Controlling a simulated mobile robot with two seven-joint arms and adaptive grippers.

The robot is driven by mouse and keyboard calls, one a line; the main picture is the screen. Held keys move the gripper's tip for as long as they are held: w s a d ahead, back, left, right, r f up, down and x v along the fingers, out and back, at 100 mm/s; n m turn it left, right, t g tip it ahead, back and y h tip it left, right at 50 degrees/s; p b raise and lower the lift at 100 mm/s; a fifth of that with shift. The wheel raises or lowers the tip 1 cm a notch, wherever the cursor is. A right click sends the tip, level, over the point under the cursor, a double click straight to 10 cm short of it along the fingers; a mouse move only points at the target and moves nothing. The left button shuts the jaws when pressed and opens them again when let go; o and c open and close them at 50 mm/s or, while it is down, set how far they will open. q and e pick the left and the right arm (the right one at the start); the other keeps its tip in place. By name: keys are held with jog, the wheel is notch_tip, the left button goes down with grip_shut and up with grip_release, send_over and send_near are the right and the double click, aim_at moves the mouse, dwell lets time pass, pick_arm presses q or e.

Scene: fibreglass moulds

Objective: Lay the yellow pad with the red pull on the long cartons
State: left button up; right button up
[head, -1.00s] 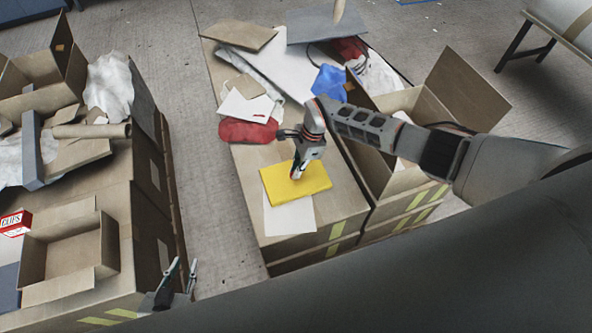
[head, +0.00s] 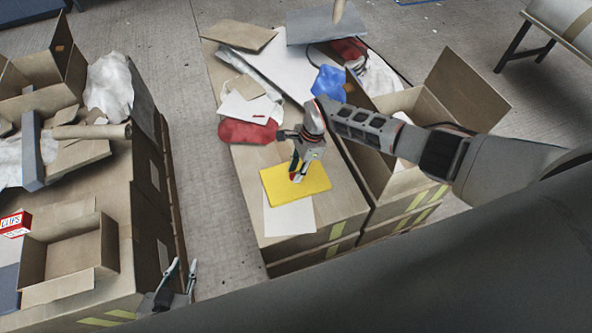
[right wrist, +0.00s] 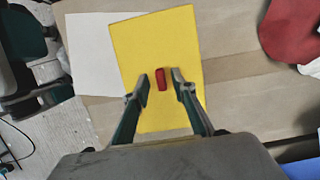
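The yellow pad (head: 315,183) lies flat on top of the middle carton stack (head: 340,208), partly over a white sheet (head: 288,215). Its red pull (right wrist: 160,79) stands near the pad's middle in the right wrist view. My right gripper (head: 297,179) is over the pad, pointing down. In the right wrist view its fingers (right wrist: 161,87) are apart, one on each side of the pull, with gaps showing. My left gripper (head: 182,268) is open and empty at the front right corner of the left carton stack (head: 95,225). I cannot tell which stack is the long cartons.
An open carton (head: 425,105) stands to the right of the pad, near my right arm. A red bag (head: 246,132), a blue cloth (head: 328,82) and loose boards lie behind it. The left stack holds open boxes (head: 70,250) and a cardboard tube (head: 92,131). A floor gap separates the stacks.

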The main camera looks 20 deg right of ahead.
jog(key=p+v, duration=0.1)
jog(key=v, duration=1)
jog(key=s+a+r+m+y, duration=0.15)
jog(key=s+a+y, duration=0.3)
jog(key=a, duration=0.55)
jog(key=s+a+r+m+y, duration=0.1)
jog(key=s+a+m+y, duration=0.3)
jog(key=a, duration=0.5)
jog(key=s+a+r+m+t+y, duration=0.2)
jog(key=a+r+m+t+y, duration=0.35)
jog(key=r+m, duration=0.4)
jog(key=d+f+m+t+h, duration=0.4)
jog(key=d+m+t+h, duration=0.55)
jog(key=m, duration=1.25)
jog(key=s+d+f+m+g+h, duration=0.4)
jog(key=s+d+f+m+h, duration=0.1)
jog(key=s+d+f+m, duration=0.6)
jog(key=d+f+m, duration=0.2)
jog(key=d, duration=0.1)
jog(key=shift+s+d, duration=0.35)
jog(key=shift+d, duration=0.05)
